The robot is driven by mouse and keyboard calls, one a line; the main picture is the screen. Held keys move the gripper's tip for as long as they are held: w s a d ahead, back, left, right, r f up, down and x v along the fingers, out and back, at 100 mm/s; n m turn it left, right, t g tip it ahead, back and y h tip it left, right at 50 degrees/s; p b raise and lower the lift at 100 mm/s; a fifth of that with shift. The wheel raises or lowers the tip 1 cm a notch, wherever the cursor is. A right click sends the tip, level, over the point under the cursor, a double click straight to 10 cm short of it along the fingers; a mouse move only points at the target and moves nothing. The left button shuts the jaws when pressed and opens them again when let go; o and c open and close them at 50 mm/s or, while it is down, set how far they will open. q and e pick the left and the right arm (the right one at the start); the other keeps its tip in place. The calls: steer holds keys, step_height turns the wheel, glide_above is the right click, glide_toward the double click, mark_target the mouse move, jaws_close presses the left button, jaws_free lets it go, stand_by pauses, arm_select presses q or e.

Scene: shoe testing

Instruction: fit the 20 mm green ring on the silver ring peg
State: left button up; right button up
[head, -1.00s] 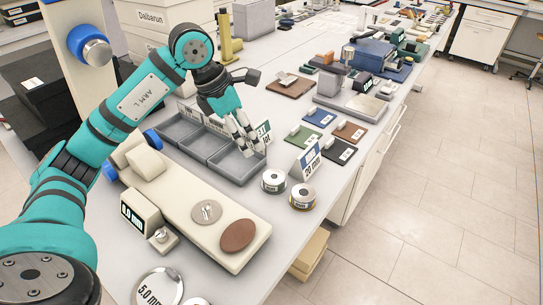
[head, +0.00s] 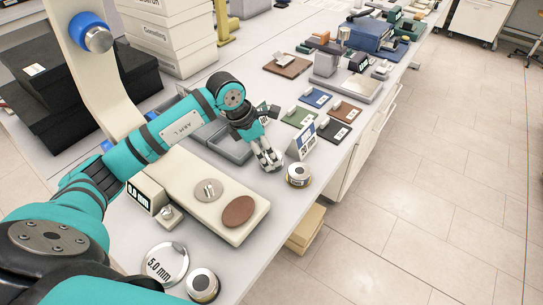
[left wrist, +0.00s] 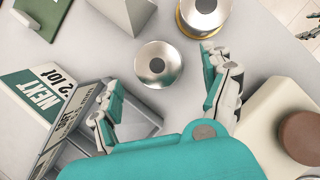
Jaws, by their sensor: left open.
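My left gripper (head: 268,163) is open and empty, low over the table. In the left wrist view its two fingers (left wrist: 160,80) stand apart, with a short silver ring-shaped cylinder (left wrist: 158,64) between and just beyond the tips; contact cannot be told. In the head view my fingers hide most of that cylinder. A second silver cylinder with a gold base (head: 298,175) stands close by; it also shows in the left wrist view (left wrist: 203,14). No clearly green ring can be made out, and I cannot tell which piece is the ring peg. My right gripper is not in view.
A beige device (head: 200,220) carries a small silver disc (head: 208,190) and a brown disc (head: 238,211). Grey trays (head: 228,145) lie behind my gripper. A blue-edged sign (head: 303,140) stands beside it. A 5.0 mm disc (head: 165,265) and another silver cylinder (head: 203,285) lie in front.

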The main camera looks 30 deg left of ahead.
arm_select(q)
steer(key=x, duration=0.3)
steer(key=shift+a+f+p, duration=0.15)
steer(key=shift+f+p, duration=0.1)
steer(key=shift+p, duration=0.1)
steer(key=shift+c, duration=0.2)
